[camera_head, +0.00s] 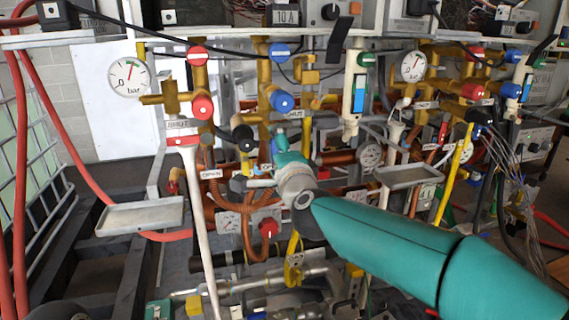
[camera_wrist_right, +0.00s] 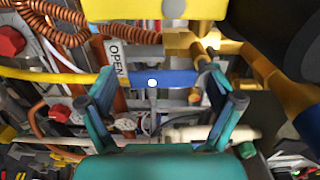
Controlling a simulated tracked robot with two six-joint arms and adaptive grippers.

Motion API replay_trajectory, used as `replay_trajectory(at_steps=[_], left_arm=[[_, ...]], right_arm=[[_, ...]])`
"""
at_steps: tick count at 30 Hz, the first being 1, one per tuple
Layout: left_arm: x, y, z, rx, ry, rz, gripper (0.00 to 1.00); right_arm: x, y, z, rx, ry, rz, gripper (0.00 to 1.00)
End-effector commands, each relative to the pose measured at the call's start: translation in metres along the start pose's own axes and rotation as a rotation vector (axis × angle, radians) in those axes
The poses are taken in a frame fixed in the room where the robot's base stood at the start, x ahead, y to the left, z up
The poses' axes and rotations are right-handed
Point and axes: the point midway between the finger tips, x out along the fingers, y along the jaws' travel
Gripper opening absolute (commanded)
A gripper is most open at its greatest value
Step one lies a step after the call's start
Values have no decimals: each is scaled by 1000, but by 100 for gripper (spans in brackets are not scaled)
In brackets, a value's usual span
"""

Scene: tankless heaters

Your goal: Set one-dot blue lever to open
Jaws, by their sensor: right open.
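The blue lever (camera_wrist_right: 178,77) with one white dot lies across the middle of the right wrist view, next to brass fittings. A white OPEN label (camera_wrist_right: 115,62) stands beside its left end. My right gripper (camera_wrist_right: 160,84) is open, with its teal fingers on either side of the lever. I cannot tell whether they touch it. In the head view my right gripper (camera_head: 281,160) reaches into the pipework at the centre and largely hides the lever. An OPEN label (camera_head: 211,174) shows left of it, and a SHUT label (camera_head: 293,115) above it. My left gripper is not in view.
Red knobs (camera_head: 202,106), a blue knob (camera_head: 281,101) and a pressure gauge (camera_head: 129,77) are above the gripper. Metal trays (camera_head: 140,215) (camera_head: 407,176) stand out on both sides. Orange corrugated pipes (camera_wrist_right: 50,18) and a yellow hose (camera_wrist_right: 50,77) crowd the wrist view.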

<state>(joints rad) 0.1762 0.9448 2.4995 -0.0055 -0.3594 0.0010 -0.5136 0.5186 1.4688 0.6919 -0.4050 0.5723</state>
Motion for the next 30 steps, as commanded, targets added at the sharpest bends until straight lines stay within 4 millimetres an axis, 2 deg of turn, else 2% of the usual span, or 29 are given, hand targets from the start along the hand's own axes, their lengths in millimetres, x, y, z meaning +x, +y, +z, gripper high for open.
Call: replay_trajectory(at_steps=[5, 18, 24, 30], left_arm=[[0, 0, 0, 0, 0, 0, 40], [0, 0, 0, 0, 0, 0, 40], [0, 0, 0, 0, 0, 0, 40], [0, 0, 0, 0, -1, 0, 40]], right_arm=[[-19, -1, 0, 0, -1, 0, 91], [-99, 0, 0, 1, 0, -1, 91], [-114, 2, -1, 1, 1, 1, 91], [-116, 2, -1, 1, 2, 2, 91]])
